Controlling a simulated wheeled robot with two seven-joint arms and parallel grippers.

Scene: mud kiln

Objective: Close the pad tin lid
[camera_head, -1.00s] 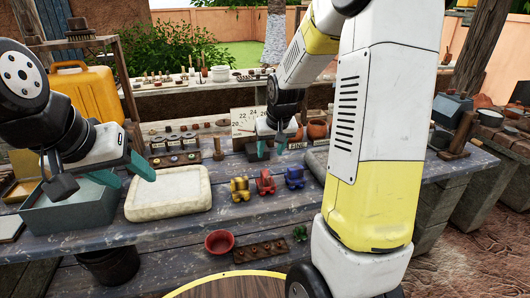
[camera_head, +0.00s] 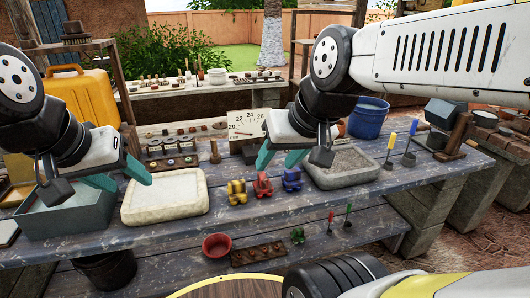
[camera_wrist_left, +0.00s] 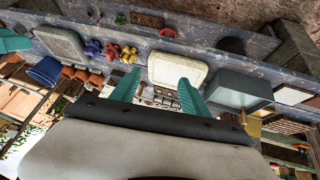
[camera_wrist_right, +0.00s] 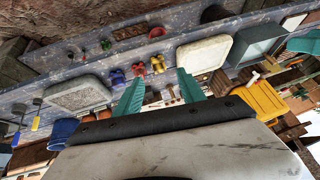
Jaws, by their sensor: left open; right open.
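I cannot pick out a pad tin or its lid for certain. A small blue-grey box (camera_head: 445,112) at the right end of the bench is a possible match, but its lid is too small to tell. A larger open blue-grey bin (camera_head: 65,218) stands at the left, and it also shows in the left wrist view (camera_wrist_left: 240,90). My left gripper (camera_head: 118,175) is open and empty above the bench, between that bin and a pale tray. Neither gripper touches anything visible.
The pale tray (camera_head: 167,212) and a grey tray (camera_head: 342,181) lie on the bench. A blue bucket (camera_head: 368,118) stands behind.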

